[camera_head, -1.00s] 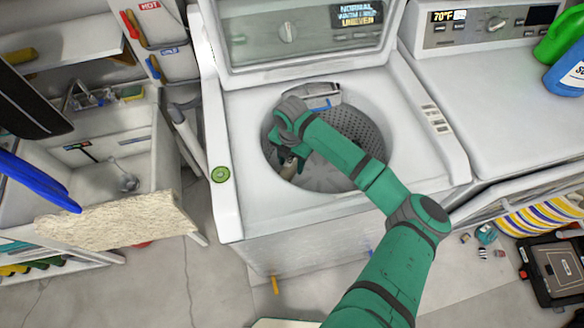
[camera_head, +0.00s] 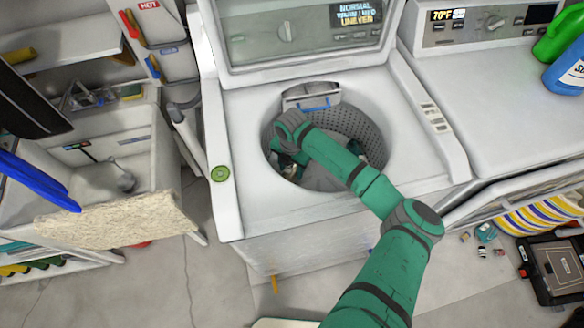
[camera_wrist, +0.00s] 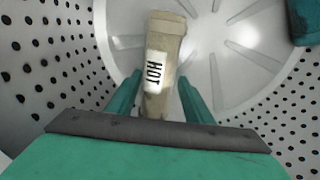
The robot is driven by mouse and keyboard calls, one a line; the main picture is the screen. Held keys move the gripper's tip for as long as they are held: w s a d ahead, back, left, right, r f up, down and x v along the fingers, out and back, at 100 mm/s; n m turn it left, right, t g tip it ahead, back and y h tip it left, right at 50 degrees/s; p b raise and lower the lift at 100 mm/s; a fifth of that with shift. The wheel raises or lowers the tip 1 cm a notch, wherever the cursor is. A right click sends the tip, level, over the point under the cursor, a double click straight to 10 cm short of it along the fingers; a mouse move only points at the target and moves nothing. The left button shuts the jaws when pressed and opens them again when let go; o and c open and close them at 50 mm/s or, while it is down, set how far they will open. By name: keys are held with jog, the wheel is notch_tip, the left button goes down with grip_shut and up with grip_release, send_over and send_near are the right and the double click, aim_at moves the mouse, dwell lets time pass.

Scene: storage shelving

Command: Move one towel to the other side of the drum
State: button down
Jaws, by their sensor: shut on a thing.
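A beige, rolled towel with a white "HOT" label (camera_wrist: 165,35) lies between the two green fingers of my gripper (camera_wrist: 160,98) in the wrist view. The gripper is shut on it, and the towel's far end points toward the drum's finned floor. In the head view my gripper (camera_head: 287,160) is down inside the washer drum (camera_head: 352,122), at its left side. My wrist and forearm hide most of the held towel there. Small teal and pale patches show at the drum's right, beside my forearm; I cannot tell what they are.
The washer's rim surrounds my arm, with a dispenser with a blue edge (camera_head: 313,103) at the back of the opening. The raised lid (camera_head: 300,50) stands behind. A sink with a cream rug (camera_head: 120,220) is at left, and a second machine (camera_head: 500,120) at right.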

aim_at(292, 170)
jog(key=shift+w+f, duration=0.1)
jog(key=shift+f, duration=0.1)
jog(key=c, duration=0.9)
grip_release()
jog(key=shift+r, duration=0.1)
notch_tip(292, 170, up, 13)
